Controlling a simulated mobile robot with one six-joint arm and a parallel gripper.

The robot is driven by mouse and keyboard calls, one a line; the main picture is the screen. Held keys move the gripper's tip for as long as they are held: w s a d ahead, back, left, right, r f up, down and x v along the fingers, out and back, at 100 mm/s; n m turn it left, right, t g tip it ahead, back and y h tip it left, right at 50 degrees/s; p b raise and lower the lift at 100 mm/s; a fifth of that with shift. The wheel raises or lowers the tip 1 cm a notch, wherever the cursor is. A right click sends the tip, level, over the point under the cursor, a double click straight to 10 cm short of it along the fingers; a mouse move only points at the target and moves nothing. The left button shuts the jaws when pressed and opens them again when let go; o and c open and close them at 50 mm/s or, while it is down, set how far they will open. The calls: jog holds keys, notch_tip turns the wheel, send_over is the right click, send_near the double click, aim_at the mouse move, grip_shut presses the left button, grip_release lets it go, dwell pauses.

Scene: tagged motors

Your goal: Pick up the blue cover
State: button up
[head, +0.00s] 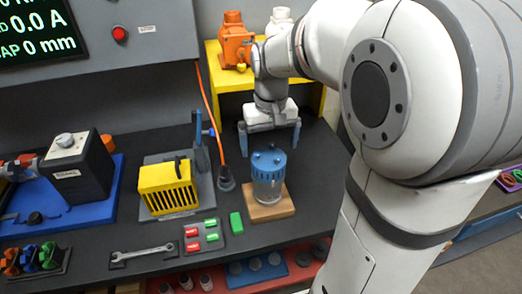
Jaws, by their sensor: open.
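The blue cover (268,163) sits on top of a clear cylinder (268,190), which stands on a wooden block (268,209) on the dark bench. The cover is round, with several small knobs on its top. My gripper (271,150) is above the cover, pointing down, with its two fingers spread wide apart. It is open and nothing shows between the fingers. In this single view a gap seems to lie between the fingertips and the cover, but its exact height is hard to tell.
Left of the cover are a black socket with an orange cable (227,182), a yellow cage (168,189) on a grey base and a green block (236,222). A yellow shelf (318,95) with an orange motor (236,42) stands behind. A wrench (143,254) lies in front.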

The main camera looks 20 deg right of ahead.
aim_at(268, 158)
notch_tip(268, 158, down, 6)
jog(key=shift+s+a+r+p, duration=0.1)
jog(key=shift+p, duration=0.3)
jog(key=c, duration=1.1)
jog(key=shift+r, duration=0.1)
